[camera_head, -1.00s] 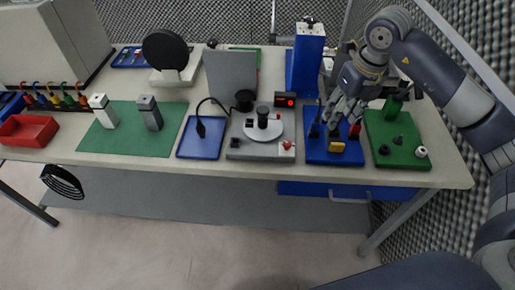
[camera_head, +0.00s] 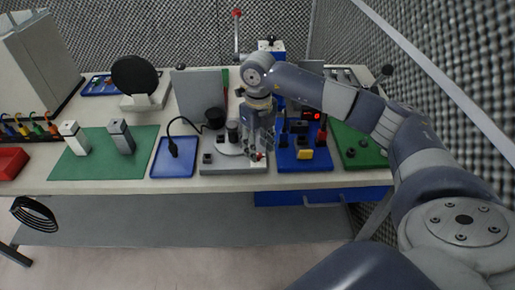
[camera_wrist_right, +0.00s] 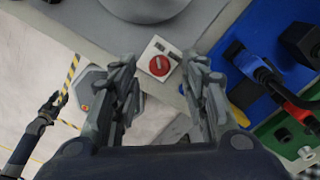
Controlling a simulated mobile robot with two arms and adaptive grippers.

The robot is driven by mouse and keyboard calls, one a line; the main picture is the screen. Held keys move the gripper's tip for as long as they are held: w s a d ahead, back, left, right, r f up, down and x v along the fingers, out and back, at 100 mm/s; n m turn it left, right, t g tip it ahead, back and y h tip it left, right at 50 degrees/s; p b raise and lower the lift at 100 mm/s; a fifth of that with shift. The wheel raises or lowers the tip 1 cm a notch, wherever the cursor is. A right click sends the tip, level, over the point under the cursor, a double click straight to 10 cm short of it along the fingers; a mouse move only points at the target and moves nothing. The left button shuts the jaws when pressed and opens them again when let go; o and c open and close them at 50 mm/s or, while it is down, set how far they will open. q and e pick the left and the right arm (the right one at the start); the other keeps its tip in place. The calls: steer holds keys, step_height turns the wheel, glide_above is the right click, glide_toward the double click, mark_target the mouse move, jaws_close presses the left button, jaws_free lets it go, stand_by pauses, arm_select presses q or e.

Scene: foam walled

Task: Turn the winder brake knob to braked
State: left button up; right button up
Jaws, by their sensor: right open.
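In the head view the knob (camera_head: 260,156) is partly hidden by my right gripper (camera_head: 256,153). In the wrist view my right gripper (camera_wrist_right: 164,78) is open and empty, its fingers on either side of the knob and apart from it. A dark gripper, apparently my left (camera_wrist_right: 47,110), shows small; its jaws are unclear.
A blue tray (camera_head: 319,163) with black parts and a yellow block stands right of the winder. A green tray (camera_head: 371,160) lies beyond it. A blue pad (camera_head: 163,168) with a black cable lies to the left.

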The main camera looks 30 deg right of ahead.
steer(key=shift+f, duration=1.15)
jaws_close()
arm_select(q)
steer(key=shift+s+a+r, duration=0.15)
steer(key=shift+s+r, duration=0.05)
steer(key=shift+s, duration=0.15)
